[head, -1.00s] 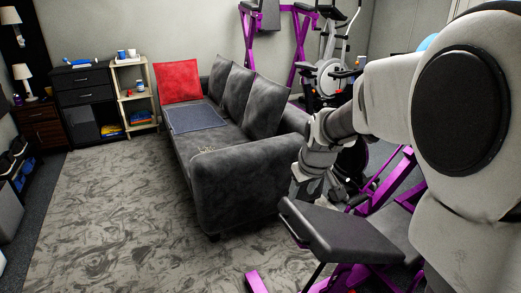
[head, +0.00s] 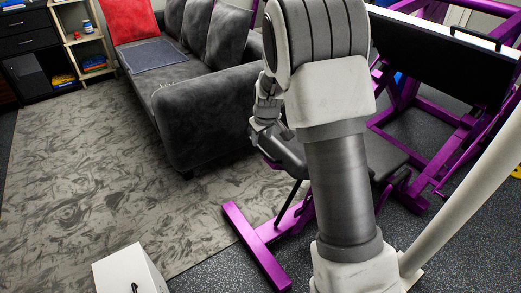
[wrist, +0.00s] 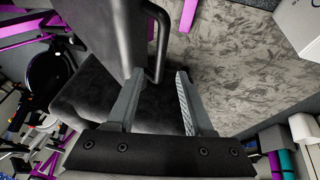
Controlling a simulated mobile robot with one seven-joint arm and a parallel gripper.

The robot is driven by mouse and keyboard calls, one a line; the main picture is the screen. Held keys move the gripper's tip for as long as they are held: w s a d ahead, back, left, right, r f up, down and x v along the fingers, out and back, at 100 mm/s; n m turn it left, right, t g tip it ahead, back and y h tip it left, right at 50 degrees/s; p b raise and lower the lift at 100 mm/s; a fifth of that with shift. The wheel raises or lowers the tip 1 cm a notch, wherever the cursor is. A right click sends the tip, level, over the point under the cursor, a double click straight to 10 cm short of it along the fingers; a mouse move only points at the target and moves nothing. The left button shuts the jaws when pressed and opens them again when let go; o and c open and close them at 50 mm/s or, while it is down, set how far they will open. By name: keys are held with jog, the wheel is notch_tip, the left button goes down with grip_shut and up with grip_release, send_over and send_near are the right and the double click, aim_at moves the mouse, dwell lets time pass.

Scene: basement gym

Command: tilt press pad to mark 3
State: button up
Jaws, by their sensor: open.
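The press machine has a purple frame (head: 255,250) and a dark pad (head: 282,153), partly hidden behind my arm in the head view. In the wrist view, a dark pad (wrist: 95,30) fills the upper left, with a bent black bar (wrist: 161,40) at its right edge. My gripper (wrist: 155,75) is open and empty, its fingers apart, with the bar just beyond the fingertips. I cannot tell if a finger touches the bar. In the head view my gripper is small and partly hidden beside the pad. No numbered marks can be made out.
A dark grey sofa (head: 205,115) stands close behind my gripper. A white box (head: 130,272) is on the floor at front left. Another purple machine with a black plate (head: 450,62) stands at right. The patterned carpet (head: 90,170) is clear at left.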

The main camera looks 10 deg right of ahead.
aim_at(260, 148)
jog(key=b+x, duration=0.1)
jog(key=x, duration=0.6)
jog(key=shift+b, duration=0.35)
grip_shut()
dwell(1.0)
